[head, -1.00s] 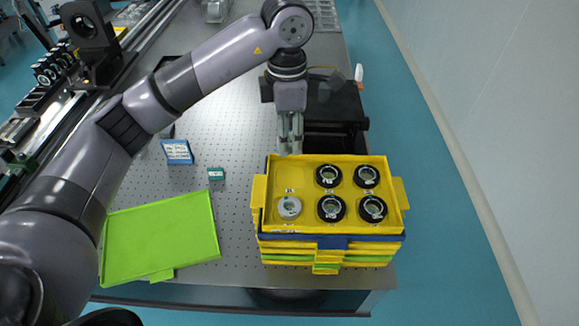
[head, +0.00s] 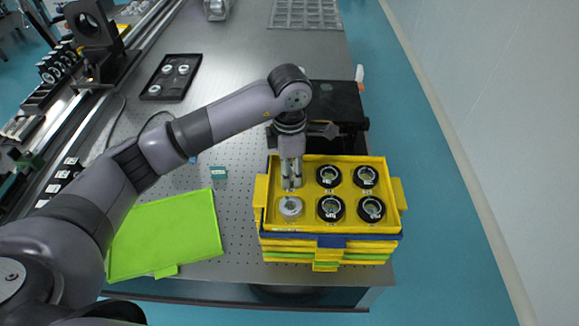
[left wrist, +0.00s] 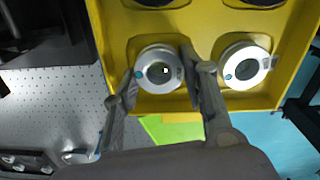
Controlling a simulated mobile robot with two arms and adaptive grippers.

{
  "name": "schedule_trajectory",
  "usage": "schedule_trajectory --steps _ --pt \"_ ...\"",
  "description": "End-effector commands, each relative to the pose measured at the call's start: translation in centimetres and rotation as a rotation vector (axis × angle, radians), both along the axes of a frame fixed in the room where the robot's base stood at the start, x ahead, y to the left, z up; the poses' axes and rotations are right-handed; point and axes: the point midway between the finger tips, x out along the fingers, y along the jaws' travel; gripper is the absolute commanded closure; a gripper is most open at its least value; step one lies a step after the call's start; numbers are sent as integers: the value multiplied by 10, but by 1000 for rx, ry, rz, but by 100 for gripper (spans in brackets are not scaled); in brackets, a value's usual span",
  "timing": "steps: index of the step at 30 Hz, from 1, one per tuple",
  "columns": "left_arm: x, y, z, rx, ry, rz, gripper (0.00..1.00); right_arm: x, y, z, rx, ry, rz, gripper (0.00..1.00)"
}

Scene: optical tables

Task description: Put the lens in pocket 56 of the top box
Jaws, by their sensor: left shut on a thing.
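The top box (head: 394,222) is a yellow tray on a stack of trays. My left gripper (head: 291,186) points down into its back left pocket. In the left wrist view the gripper (left wrist: 163,78) is shut on a lens (left wrist: 158,69) in a pale round mount. The held lens is within the outline of that pocket, close to its floor; whether it touches is unclear. In the head view the fingers mostly hide it. A similar pale lens (head: 290,207) sits in the front left pocket and also shows in the left wrist view (left wrist: 243,65). My right gripper is out of view.
Black-rimmed lenses (head: 330,208) fill the other pockets. A green lid (head: 165,232) lies left of the stack, with a small teal box (head: 219,172) behind it. A black platform (head: 335,100) stands behind the stack. A black tray (head: 153,90) with lenses is farther back left.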

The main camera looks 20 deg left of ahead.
Motion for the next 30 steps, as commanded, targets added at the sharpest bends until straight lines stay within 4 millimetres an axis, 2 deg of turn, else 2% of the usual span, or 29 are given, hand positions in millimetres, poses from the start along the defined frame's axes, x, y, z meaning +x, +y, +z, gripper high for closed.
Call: schedule_trajectory --steps 5,6,9,23,24,26,30 --pt "0 0 -5 0 -1 0 88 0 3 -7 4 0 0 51" --pt "0 0 -5 0 0 0 59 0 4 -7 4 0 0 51" --pt "0 0 -5 0 1 0 53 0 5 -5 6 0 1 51" --pt "-1 0 -1 0 4 -1 52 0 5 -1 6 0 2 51" --pt "-1 0 2 0 4 -1 52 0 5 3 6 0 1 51" --pt "1 -1 6 -1 -2 -1 52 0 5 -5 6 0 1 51" --pt "1 -1 35 -1 -6 -2 52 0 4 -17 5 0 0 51"
